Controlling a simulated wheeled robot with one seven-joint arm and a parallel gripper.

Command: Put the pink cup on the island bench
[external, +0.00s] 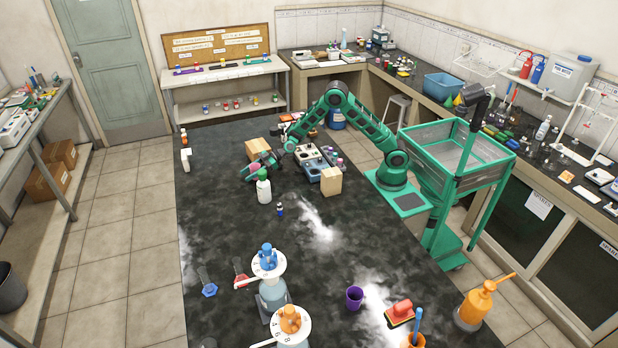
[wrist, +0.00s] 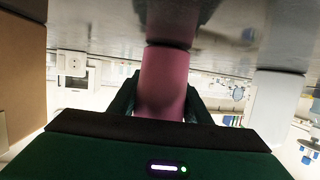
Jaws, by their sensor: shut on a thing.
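The pink cup (wrist: 163,82) stands between the two fingers of my gripper (wrist: 160,100) in the wrist view, which looks upside down. The fingers are shut on its sides. The cup's end meets or nearly meets the dark, shiny island bench (wrist: 230,40), with a pink reflection beside it. I cannot tell whether there is a small gap. In the external view my gripper (external: 262,166) is low over the far part of the island bench (external: 225,230).
A grey-blue rack (external: 312,163) and another wooden block (external: 331,182) are to the right. The bench's middle left is clear.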

